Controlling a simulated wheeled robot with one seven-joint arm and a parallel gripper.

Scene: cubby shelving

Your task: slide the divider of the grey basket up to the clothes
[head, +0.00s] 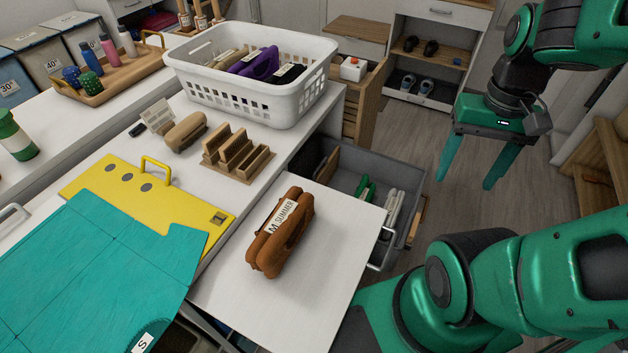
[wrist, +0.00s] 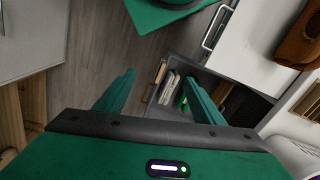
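The grey basket (head: 402,168) stands low beyond the white pull-out board. In it are light folded cloth-like items (head: 392,208) at the near right, a green piece (head: 366,188) in the middle, and a brown upright panel (head: 326,168) at the left. I cannot tell for sure which of these is the divider. My gripper (head: 466,184) is open and empty, fingers pointing down, right of the basket and apart from it. In the wrist view the basket (wrist: 235,98) lies beyond the right finger, which partly covers it; the light items (wrist: 170,84) show between the fingers.
A white pull-out board (head: 330,235) holding a brown roll labelled SUMMER (head: 280,232) stands in front of the basket. A white laundry basket (head: 290,105) sits on the counter. A wooden drawer unit (head: 368,105) is behind. Floor (head: 450,190) between basket and gripper is clear.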

